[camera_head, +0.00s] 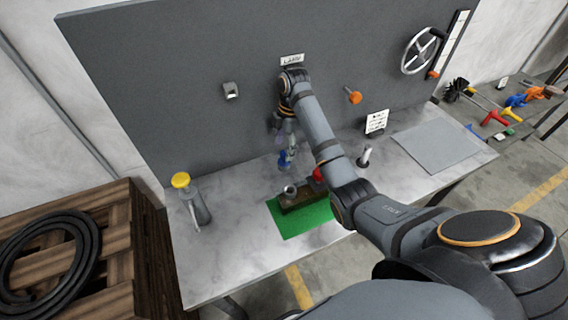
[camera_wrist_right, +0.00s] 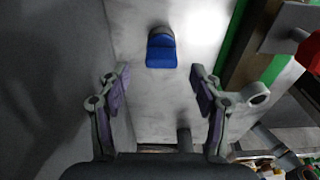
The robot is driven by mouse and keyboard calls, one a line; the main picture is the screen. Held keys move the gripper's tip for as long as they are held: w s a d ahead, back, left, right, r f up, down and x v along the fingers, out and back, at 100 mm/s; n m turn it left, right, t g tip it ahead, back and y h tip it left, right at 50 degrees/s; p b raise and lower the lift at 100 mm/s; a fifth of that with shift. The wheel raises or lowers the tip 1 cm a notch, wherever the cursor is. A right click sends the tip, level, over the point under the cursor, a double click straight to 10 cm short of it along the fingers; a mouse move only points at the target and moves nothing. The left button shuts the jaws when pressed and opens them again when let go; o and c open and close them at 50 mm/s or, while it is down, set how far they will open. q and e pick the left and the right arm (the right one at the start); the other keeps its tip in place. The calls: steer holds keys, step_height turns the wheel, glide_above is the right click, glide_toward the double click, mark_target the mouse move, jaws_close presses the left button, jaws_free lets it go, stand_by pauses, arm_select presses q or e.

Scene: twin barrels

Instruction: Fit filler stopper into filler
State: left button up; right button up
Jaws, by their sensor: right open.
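A blue piece with a grey end, probably the filler stopper (camera_head: 284,160), stands on the bench near the back panel. It also shows in the right wrist view (camera_wrist_right: 161,52), ahead of the fingers and centred between them. My right gripper (camera_head: 287,146) is open and empty just above it, pointing down; its spread fingers show in the wrist view (camera_wrist_right: 160,82). A short grey metal neck, possibly the filler (camera_head: 289,190), stands on a brown block (camera_head: 302,197) on a green mat (camera_head: 287,222). A red part (camera_head: 318,174) is at the block's right end, partly behind my arm.
A small grey cylinder (camera_head: 364,157), a sign (camera_head: 376,122) and a grey plate (camera_head: 437,147) are to the right. The upright panel (camera_head: 190,100) closes off the back.

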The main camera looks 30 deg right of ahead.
mark_target(284, 153)
steer(key=shift+s+f+p, duration=0.2)
steer(key=shift+f+p, duration=0.65)
step_height(284, 153, down, 3)
steer(key=shift+w+r, duration=0.15)
steer(key=shift+r, duration=0.05)
arm_select(q)
steer(key=shift+s+r, duration=0.15)
steer(key=shift+s, duration=0.85)
arm_select(e)
steer(key=c, duration=1.3)
